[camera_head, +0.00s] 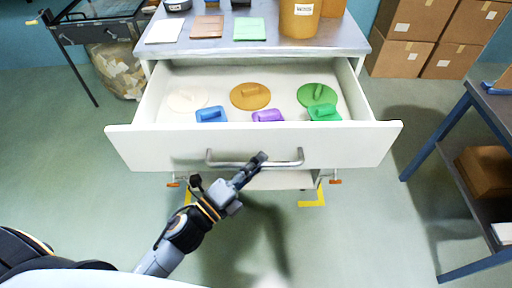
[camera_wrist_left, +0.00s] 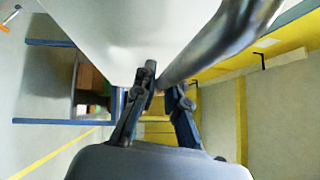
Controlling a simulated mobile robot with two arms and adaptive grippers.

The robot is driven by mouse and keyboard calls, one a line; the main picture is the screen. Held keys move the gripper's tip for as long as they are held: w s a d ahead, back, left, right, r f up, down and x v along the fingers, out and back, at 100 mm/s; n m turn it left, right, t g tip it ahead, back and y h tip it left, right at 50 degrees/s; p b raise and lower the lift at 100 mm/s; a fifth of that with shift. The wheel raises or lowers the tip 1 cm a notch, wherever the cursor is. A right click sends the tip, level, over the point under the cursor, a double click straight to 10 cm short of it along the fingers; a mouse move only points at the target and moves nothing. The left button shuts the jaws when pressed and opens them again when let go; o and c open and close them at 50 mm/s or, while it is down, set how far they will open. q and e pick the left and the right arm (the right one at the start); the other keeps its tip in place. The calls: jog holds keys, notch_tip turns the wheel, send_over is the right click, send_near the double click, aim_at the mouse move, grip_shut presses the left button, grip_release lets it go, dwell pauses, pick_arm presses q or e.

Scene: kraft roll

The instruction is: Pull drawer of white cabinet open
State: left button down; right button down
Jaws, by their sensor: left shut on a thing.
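The white cabinet (camera_head: 355,64) stands ahead of me with its top drawer (camera_head: 130,148) pulled well out. The drawer has a metal bar handle (camera_head: 285,164) across its front. My left gripper (camera_head: 260,160) is at the middle of this handle. In the left wrist view the gripper's fingers (camera_wrist_left: 165,80) are closed around the handle bar (camera_wrist_left: 215,45), close to the white drawer front (camera_wrist_left: 100,30). Inside the drawer lie round lids in cream (camera_head: 187,101), brown (camera_head: 250,96) and green (camera_head: 317,95), and blue, purple and green pieces in front. My right gripper does not show.
The cabinet's metal top (camera_head: 215,47) holds colored sheets and a brown container (camera_head: 299,18). Cardboard boxes (camera_head: 412,20) stand at the back right. A blue-framed table (camera_head: 435,138) is at right, a dark bench (camera_head: 100,30) at back left. The floor before the drawer is clear.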

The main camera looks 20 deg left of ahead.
pick_arm(q)
jog(key=s+d+b, duration=0.1)
jog(key=s+d, duration=0.1)
jog(key=s, duration=0.7)
jog(key=shift+s+d+b, duration=0.25)
jog(key=shift+d+b, duration=0.05)
jog(key=shift+d, duration=0.05)
jog(key=c, duration=1.4)
grip_release()
jog(key=shift+o, duration=0.2)
